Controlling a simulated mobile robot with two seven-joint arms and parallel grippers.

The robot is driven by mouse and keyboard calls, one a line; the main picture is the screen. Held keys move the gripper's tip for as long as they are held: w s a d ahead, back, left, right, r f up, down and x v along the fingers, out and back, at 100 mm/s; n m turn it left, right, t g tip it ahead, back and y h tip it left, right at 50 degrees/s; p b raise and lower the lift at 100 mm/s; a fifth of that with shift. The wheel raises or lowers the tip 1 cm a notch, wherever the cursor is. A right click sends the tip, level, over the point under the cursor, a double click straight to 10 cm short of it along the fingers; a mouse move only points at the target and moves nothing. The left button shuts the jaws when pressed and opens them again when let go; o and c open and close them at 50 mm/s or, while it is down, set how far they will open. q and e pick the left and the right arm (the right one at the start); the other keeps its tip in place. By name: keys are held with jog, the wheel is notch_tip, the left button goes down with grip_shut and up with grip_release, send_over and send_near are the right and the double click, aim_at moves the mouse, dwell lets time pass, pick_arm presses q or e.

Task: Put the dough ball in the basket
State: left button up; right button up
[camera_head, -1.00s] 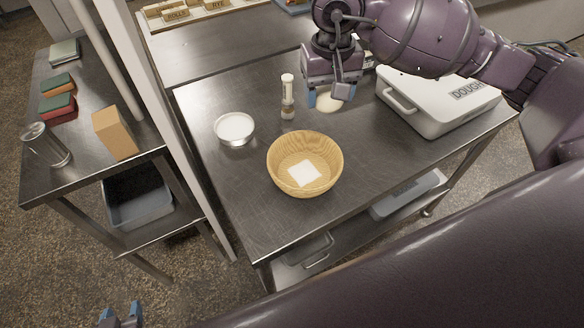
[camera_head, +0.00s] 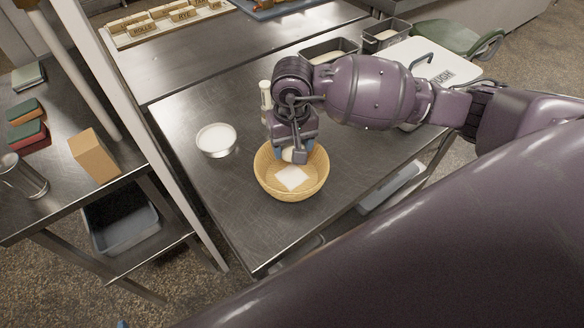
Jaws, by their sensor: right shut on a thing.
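The round wooden basket (camera_head: 262,182) stands on the steel table with a white square (camera_head: 292,179) on its bottom. My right gripper (camera_head: 291,156) is over the far part of the basket, pointing down. It is shut on the pale dough ball (camera_head: 288,155), which shows only partly between the blue-tipped fingers. I cannot tell whether the ball touches the basket. Only a blue tip of my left gripper (camera_head: 122,324) shows at the bottom edge, so its jaws cannot be judged.
A bowl of white powder (camera_head: 216,139) stands left of the basket. A shaker (camera_head: 266,95) stands behind, close to my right gripper. The white dough box (camera_head: 440,65) is at the right, partly hidden by my arm. The table front left of the basket is clear.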

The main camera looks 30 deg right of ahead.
aim_at(292, 177)
notch_tip(292, 177, down, 9)
jog(key=shift+r, duration=0.1)
dwell(0.5)
jog(key=shift+f, duration=0.3)
jog(key=o, duration=1)
jog(key=shift+c, duration=0.2)
jog(key=shift+r, duration=0.5)
notch_tip(292, 177, up, 11)
jog(key=shift+r+b, duration=0.2)
jog(key=shift+b, duration=0.15)
